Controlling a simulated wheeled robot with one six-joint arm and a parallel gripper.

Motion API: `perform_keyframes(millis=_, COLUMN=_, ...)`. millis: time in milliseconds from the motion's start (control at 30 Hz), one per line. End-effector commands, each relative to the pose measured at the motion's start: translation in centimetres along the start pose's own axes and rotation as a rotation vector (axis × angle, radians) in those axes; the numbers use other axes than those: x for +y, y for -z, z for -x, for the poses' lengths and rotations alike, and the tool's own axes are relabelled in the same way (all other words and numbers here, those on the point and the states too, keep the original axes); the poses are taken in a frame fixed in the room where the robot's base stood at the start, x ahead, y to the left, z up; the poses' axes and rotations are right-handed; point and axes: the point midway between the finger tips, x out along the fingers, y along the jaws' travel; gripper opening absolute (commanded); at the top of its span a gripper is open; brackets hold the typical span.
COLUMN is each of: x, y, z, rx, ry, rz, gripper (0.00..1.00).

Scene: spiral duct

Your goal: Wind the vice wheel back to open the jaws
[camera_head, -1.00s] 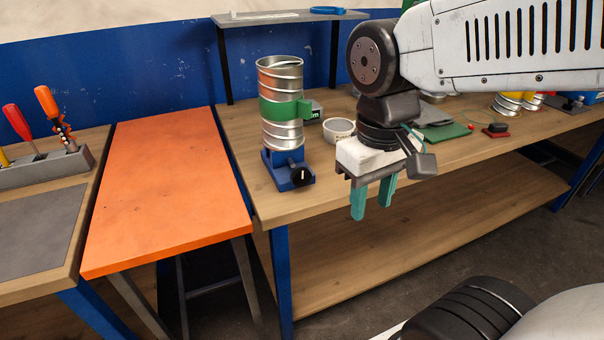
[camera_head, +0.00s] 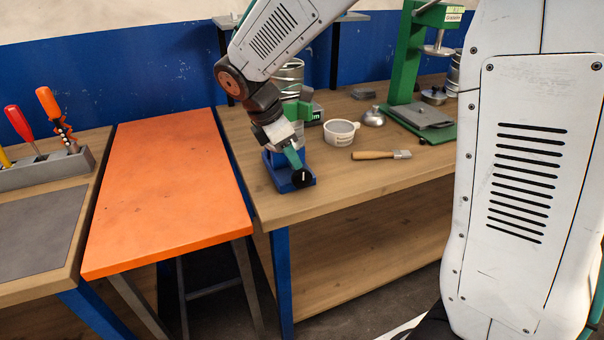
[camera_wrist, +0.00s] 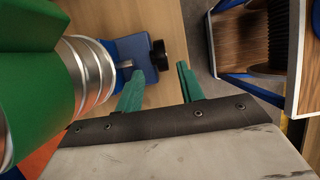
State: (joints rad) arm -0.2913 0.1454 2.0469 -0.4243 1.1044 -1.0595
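The vice has a blue base (camera_head: 279,178) at the near left corner of the workbench. Its black wheel (camera_head: 302,177) faces the front and also shows in the wrist view (camera_wrist: 159,54). A silver spiral duct (camera_head: 290,72) stands upright above the base, with a green clamp piece (camera_head: 301,110) around it; my arm hides much of both. In the wrist view the duct (camera_wrist: 95,72) is close on the left. My gripper (camera_head: 294,158) points down just above the wheel. Its teal fingers (camera_wrist: 158,78) are apart with nothing between them, and the wheel lies beyond their tips.
An orange table (camera_head: 168,185) stands to the left, beside a bench with a tool rack (camera_head: 45,168). The bench's front right is clear.

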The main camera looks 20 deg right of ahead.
Motion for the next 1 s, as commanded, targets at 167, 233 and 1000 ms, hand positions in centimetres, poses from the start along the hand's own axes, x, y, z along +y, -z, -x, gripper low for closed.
perform_keyframes(millis=167, x=-0.1, y=-0.1, z=-2.7, rx=-0.001, ry=0.005, rz=0.000, gripper=0.38)
perform_keyframes(millis=233, x=-0.1, y=-0.1, z=-3.9, rx=-0.001, ry=0.005, rz=0.000, gripper=0.38)
perform_keyframes(millis=1000, x=-0.1, y=0.0, z=-7.4, rx=0.001, ry=0.001, rz=-0.002, gripper=0.00)
